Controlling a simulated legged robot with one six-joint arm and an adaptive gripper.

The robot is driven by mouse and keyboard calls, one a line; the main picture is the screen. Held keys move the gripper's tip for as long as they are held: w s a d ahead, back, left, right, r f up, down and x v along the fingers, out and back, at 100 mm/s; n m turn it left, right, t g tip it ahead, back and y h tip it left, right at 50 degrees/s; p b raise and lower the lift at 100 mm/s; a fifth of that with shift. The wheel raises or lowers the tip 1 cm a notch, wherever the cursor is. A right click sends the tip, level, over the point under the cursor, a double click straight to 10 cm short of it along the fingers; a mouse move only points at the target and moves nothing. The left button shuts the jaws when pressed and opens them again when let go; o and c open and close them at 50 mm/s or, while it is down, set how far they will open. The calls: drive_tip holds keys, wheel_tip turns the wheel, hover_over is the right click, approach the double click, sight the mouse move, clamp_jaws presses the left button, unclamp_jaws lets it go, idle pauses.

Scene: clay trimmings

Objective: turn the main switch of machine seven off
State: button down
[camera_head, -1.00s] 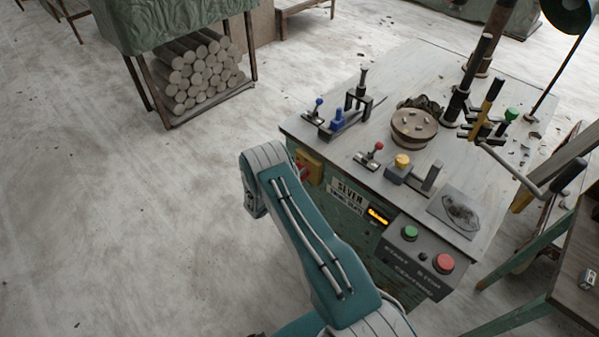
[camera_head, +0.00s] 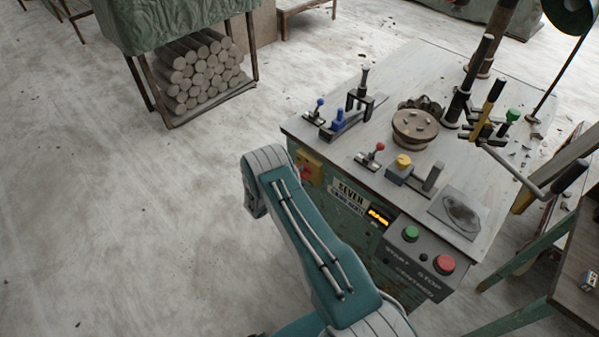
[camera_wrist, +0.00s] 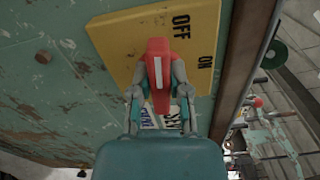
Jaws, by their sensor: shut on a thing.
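Machine seven (camera_head: 352,222) is a green cabinet with a pale top and a plate reading SEVEN. Its main switch is a red handle (camera_wrist: 158,62) on a yellow plate (camera_wrist: 118,42) marked OFF and ON. The plate also shows in the head view (camera_head: 314,163), left of the nameplate. My gripper (camera_wrist: 159,80) is shut on the red handle, one finger on each side. The handle's white mark points up in the wrist view, with both words to its right. The handle's pivot is hidden by my gripper. In the head view my arm hides most of the gripper.
Levers and a round workpiece (camera_head: 415,127) are on top. Open floor (camera_head: 120,220) lies to the left.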

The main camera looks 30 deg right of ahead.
drive_tip(key=shift+w+a+f+n, duration=0.1)
drive_tip(key=shift+w+f+n, duration=0.05)
drive_tip(key=shift+n, duration=0.45)
drive_tip(key=c, duration=0.6)
unclamp_jaws()
drive_tip(key=shift+f, duration=0.1)
drive_tip(key=v, duration=1.2)
